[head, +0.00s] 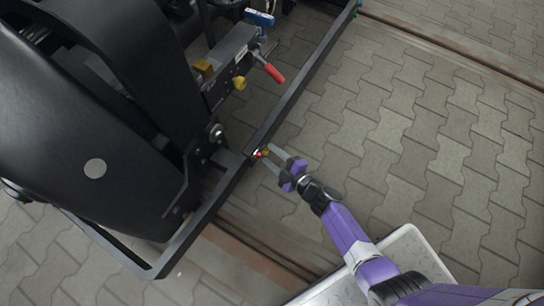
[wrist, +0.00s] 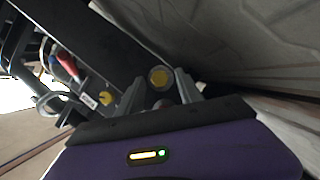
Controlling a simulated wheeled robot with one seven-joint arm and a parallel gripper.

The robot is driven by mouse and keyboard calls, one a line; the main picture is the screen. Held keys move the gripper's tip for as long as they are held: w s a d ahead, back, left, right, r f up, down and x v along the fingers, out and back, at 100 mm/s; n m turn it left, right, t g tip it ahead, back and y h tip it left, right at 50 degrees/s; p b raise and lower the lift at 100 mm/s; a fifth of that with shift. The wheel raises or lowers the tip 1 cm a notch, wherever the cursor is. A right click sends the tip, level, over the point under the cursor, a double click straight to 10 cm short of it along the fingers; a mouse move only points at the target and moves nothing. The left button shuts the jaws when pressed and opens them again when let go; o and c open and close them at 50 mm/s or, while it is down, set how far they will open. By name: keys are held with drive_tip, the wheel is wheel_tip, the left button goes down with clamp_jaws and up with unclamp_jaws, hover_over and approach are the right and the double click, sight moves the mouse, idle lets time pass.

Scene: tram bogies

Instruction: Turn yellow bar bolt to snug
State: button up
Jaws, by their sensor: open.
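The yellow bar bolt (head: 265,153) sits on the side of the dark frame bar, next to a small red and white mark (head: 257,154). In the wrist view its round yellow head (wrist: 159,76) faces the camera, on the dark bar (wrist: 110,60). My gripper (head: 270,156) is open, with its two grey fingers pointing at the bar. In the wrist view the fingertips (wrist: 158,86) stand on either side of the bolt head, with gaps showing. I cannot tell how deep the fingers reach around it. Nothing is held.
A red-handled lever (head: 273,72), a yellow knob (head: 239,83) and a blue part (head: 260,18) are on the bogie further up. The large black bogie casing (head: 80,130) fills the left. Open grey paving (head: 430,120) lies to the right, with a rail (head: 470,50) beyond.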

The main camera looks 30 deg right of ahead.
clamp_jaws()
drive_tip(key=shift+r+p, duration=0.15)
drive_tip(key=shift+p, duration=0.2)
drive_tip(key=m+p, duration=0.1)
drive_tip(key=p, duration=0.1)
drive_tip(key=shift+r+g+p, duration=0.3)
drive_tip(key=shift+p, duration=0.05)
drive_tip(key=m+g+y+p, duration=0.1)
drive_tip(key=m+p, duration=0.1)
drive_tip(key=p, duration=0.1)
drive_tip(key=shift+w+d, duration=0.15)
drive_tip(key=shift+d+f+m+g+y+p, duration=0.15)
drive_tip(key=shift+m+g+y+p, duration=0.25)
drive_tip(key=shift+m+y+p, duration=0.55)
drive_tip(key=shift+f+m+g+y, duration=0.1)
drive_tip(key=shift+m+g+y, duration=0.35)
drive_tip(key=shift+m, duration=0.6)
